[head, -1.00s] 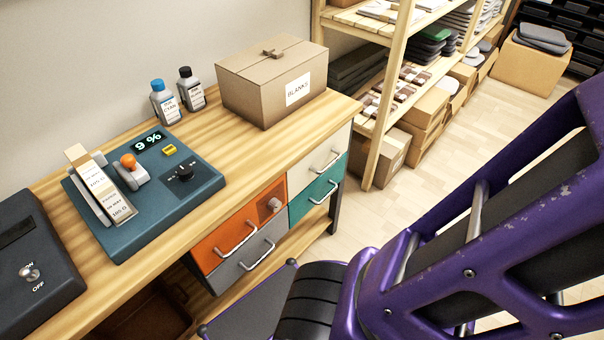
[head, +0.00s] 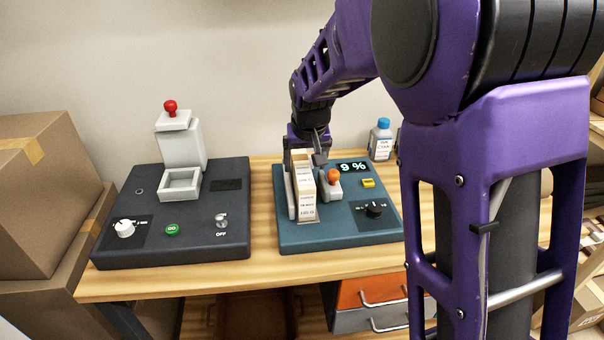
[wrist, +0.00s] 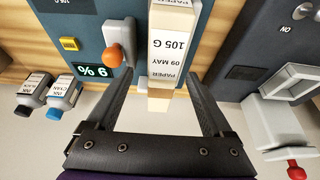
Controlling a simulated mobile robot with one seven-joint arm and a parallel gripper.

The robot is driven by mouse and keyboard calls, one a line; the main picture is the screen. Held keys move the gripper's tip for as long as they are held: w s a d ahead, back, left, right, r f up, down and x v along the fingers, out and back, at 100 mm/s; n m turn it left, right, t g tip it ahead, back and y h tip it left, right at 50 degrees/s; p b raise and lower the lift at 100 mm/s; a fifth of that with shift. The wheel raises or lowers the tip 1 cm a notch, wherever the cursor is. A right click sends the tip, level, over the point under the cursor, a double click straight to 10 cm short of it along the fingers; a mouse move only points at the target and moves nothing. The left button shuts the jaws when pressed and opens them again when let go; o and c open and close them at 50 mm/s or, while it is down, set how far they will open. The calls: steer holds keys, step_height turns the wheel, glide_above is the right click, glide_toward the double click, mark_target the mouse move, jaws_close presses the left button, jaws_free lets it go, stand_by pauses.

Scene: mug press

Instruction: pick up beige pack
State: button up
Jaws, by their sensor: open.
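The beige pack (head: 307,190) is a tall narrow block with a white printed label. It stands in a slot of the teal machine (head: 345,232), between light grey side pieces. In the wrist view the pack (wrist: 171,45) reads "105 G" and "09 MAY". My gripper (head: 305,152) is over the far, upper end of the pack. In the wrist view my gripper (wrist: 160,80) is open, with one finger to each side of the pack's end. I cannot tell whether either finger touches it.
An orange-topped lever (head: 332,178) stands close right of the pack, near the left finger in the wrist view. A dark press machine (head: 175,240) stands to the left on the wooden bench (head: 240,275). A blue-capped bottle (head: 380,142) is behind right.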

mark_target(302, 165)
steer(key=x, duration=0.3)
steer(key=b+x, duration=0.1)
steer(key=x, duration=0.1)
steer(key=shift+w+a+f, duration=0.15)
steer(key=shift+w+a, duration=0.1)
steer(key=shift+w, duration=0.15)
steer(key=shift+c, duration=0.2)
jaws_close()
